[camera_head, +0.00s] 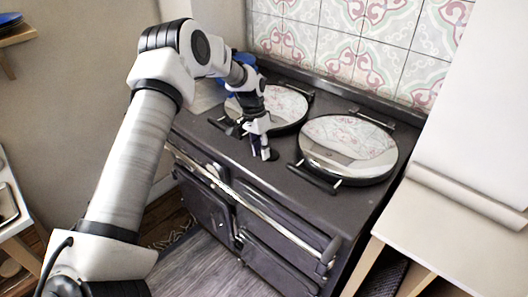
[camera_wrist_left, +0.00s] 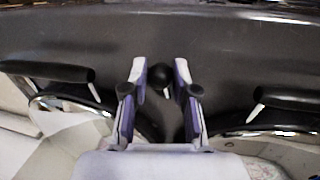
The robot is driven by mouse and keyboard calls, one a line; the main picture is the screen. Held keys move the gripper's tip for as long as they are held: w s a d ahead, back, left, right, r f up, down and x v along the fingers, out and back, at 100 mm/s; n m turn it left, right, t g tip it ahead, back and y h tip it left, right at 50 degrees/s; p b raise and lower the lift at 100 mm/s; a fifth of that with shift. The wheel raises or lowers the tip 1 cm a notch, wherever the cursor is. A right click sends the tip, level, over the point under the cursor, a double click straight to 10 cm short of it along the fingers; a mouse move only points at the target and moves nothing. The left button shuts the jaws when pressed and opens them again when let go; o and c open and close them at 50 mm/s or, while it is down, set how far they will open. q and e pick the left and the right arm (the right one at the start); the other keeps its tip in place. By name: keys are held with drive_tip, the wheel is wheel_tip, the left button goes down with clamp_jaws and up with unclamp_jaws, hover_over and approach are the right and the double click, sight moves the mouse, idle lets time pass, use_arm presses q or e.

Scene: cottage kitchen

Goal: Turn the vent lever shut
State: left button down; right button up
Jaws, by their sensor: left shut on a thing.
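My left gripper (camera_head: 265,154) reaches down onto the top of the dark range cooker, between the two round lids. In the left wrist view, a small black ball knob (camera_wrist_left: 160,74), which looks like the end of the vent lever, sits between the fingertips. My right gripper is not in view.
The cooker (camera_head: 228,166) has a left lid (camera_head: 283,108) and a right lid (camera_head: 348,150), both down, with bar handles close to my gripper. A rail (camera_head: 250,203) runs along its front. A pale worktop (camera_head: 440,235) stands to the right.

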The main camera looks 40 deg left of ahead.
use_arm(q)
drive_tip(key=shift+a+f+m, duration=0.1)
drive_tip(key=shift+a+m, duration=0.25)
drive_tip(key=shift+m, duration=0.45)
drive_tip(key=c, duration=0.9)
unclamp_jaws()
drive_tip(key=shift+w+f, duration=0.1)
drive_tip(key=shift+w, duration=0.15)
wheel_tip(320, 180, up, 12)
drive_tip(key=a, duration=0.2)
drive_tip(key=shift+w+a+f, duration=0.15)
drive_tip(key=shift+w, duration=0.2)
